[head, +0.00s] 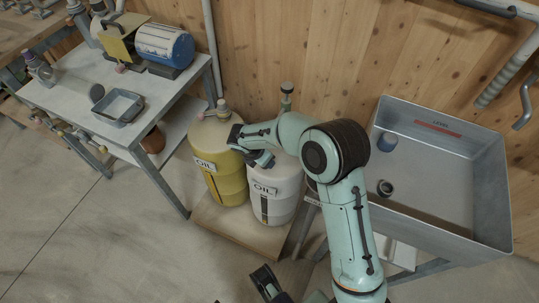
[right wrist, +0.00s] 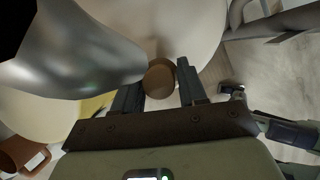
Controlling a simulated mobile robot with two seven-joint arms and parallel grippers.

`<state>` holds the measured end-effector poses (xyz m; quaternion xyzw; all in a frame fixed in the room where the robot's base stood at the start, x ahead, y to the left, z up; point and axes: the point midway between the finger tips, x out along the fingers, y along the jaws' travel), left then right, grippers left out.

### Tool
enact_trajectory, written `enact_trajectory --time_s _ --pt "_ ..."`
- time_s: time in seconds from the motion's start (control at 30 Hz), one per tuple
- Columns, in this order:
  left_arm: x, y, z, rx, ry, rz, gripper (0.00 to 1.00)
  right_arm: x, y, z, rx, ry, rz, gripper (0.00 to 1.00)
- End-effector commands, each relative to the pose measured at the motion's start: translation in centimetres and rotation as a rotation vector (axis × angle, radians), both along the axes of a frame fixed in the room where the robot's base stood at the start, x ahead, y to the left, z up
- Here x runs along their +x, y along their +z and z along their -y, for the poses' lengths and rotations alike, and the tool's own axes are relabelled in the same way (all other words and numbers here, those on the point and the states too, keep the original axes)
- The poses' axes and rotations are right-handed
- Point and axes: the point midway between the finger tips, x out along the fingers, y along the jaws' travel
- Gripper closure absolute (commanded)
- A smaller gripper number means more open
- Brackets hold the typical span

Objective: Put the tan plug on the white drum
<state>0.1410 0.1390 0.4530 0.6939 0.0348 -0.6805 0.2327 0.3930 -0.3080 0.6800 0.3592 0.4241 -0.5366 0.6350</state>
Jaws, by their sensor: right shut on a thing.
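The white drum (head: 275,195) with an OIL label stands on a low wooden board, right of a yellow drum. My right gripper (head: 256,152) is over its top, and the arm hides part of the lid. In the right wrist view the gripper (right wrist: 163,88) is shut on the brown-tan plug (right wrist: 159,80), with the pale drum top (right wrist: 195,25) behind it. I cannot tell whether the plug touches the drum. The plug is hidden in the head view. My left gripper (head: 268,283) is low at the bottom edge; its jaws are unclear.
The yellow drum (head: 222,178) stands close on the left. A metal sink (head: 450,185) holding cups is on the right. A workbench (head: 75,105) with a blue motor (head: 165,45) and a tray (head: 118,107) is at the left. The floor in front is clear.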

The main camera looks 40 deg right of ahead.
Motion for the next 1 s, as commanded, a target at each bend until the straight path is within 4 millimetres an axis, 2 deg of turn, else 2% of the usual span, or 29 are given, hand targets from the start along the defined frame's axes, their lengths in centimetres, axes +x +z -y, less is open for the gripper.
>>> enact_trajectory --time_s 0.03,0.17,0.23,0.63,0.67,0.73,1.0 --pt "0.1 -0.1 -0.1 0.001 0.002 0.003 0.57 0.1 -0.1 1.1 -0.002 -0.007 0.002 0.94" --pt "0.3 -0.3 -0.2 0.005 0.004 0.008 0.57 0.4 0.0 2.8 -0.001 -0.006 0.002 0.94" --pt "0.8 -0.8 -0.4 0.010 0.009 0.020 0.57 0.4 -0.7 2.6 0.001 -0.002 0.000 0.94" --pt "1.0 -0.9 -0.5 0.014 0.012 0.028 0.57 0.4 -1.0 2.6 -0.001 -0.002 0.000 0.94" --pt "1.1 -0.9 -0.5 0.014 0.012 0.030 0.57 0.4 -1.1 2.6 -0.001 -0.002 0.000 0.55" --pt "1.1 -0.9 -0.5 0.014 0.012 0.029 0.57 0.4 -1.0 2.6 -0.001 -0.002 0.000 0.33" --pt "1.1 -0.8 -0.5 0.014 0.012 0.029 0.57 0.4 -1.0 2.5 0.000 -0.002 0.000 0.33"
